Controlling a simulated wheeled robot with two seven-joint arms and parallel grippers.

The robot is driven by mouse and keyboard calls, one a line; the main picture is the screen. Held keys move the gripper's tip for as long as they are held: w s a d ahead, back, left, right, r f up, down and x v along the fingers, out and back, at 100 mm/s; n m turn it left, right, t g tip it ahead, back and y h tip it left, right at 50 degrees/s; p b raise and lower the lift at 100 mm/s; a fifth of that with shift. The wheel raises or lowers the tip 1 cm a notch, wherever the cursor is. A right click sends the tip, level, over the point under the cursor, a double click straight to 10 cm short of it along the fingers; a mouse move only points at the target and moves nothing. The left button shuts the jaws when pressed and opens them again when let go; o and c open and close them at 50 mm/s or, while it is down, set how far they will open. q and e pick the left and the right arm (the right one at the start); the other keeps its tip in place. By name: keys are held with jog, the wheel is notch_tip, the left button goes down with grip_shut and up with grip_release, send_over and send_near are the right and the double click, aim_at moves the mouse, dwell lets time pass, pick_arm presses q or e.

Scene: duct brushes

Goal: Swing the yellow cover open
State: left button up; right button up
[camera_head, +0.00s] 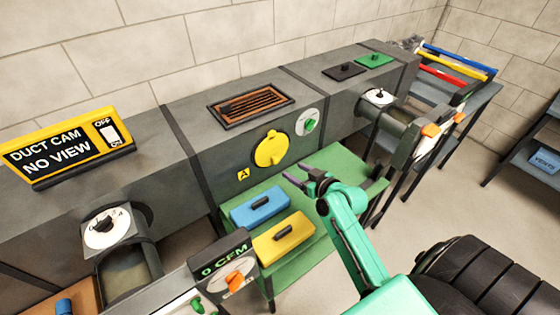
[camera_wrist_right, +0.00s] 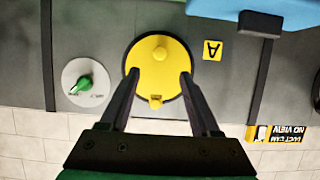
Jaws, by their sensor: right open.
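The yellow cover (camera_head: 271,148) is a round disc on the front face of the grey duct, beside the yellow "A" label (camera_head: 243,174). It lies flat against the face. The wrist view shows the cover (camera_wrist_right: 158,78) upside down, with a round yellow boss and a small tab near opposite edges. My right gripper (camera_head: 301,178) is below and in front of the cover, pointing toward it. In the wrist view its two fingers (camera_wrist_right: 159,74) are spread apart, with the cover between and beyond them. Nothing is held. My left gripper is not in view.
A green dial (camera_head: 309,122) sits right of the cover. A brown grille (camera_head: 251,105) is in the duct top. Blue (camera_head: 260,206) and yellow (camera_head: 284,238) handled blocks lie on the green table (camera_head: 318,255) below. A "DUCT CAM" sign (camera_head: 68,147) stands at left.

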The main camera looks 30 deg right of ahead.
aim_at(277, 162)
jog(key=x, duration=0.5)
jog(key=shift+w+f, duration=0.1)
jog(key=shift+w, duration=0.15)
jog(key=x, duration=0.3)
jog(key=shift+w+a+f, duration=0.1)
jog(key=shift+w+f, duration=0.1)
jog(key=shift+w, duration=0.05)
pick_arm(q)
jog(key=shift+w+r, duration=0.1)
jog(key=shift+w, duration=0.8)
pick_arm(e)
grip_shut()
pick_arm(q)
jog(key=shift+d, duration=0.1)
